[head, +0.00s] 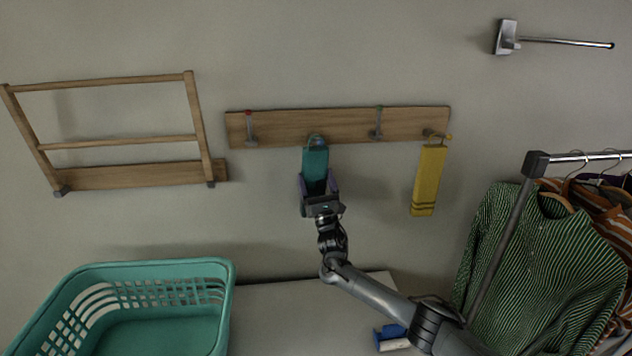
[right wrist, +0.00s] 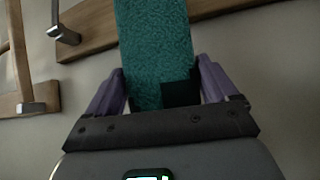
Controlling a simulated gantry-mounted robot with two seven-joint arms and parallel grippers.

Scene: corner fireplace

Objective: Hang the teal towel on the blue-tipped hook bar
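The teal towel (head: 315,165) is upright in front of the wooden hook bar (head: 285,129), with a thin loop at its top. In the right wrist view the towel (right wrist: 155,45) fills the space between the purple fingers. My right gripper (head: 319,186) is shut on its lower part by the side edges; its fingers also show in the right wrist view (right wrist: 160,85). The bar's red-tipped, green-tipped and yellow-tipped hooks show. No blue tip can be made out; the loop covers that stretch of bar, and I cannot tell whether it is around a hook. My left gripper is not in view.
A yellow towel (head: 428,180) hangs from the bar's right end. A wooden rack (head: 118,143) is on the wall at left. A teal basket (head: 229,310) stands at lower left, a clothes rail (head: 507,235) at right. A metal rod (head: 565,42) juts out at upper right.

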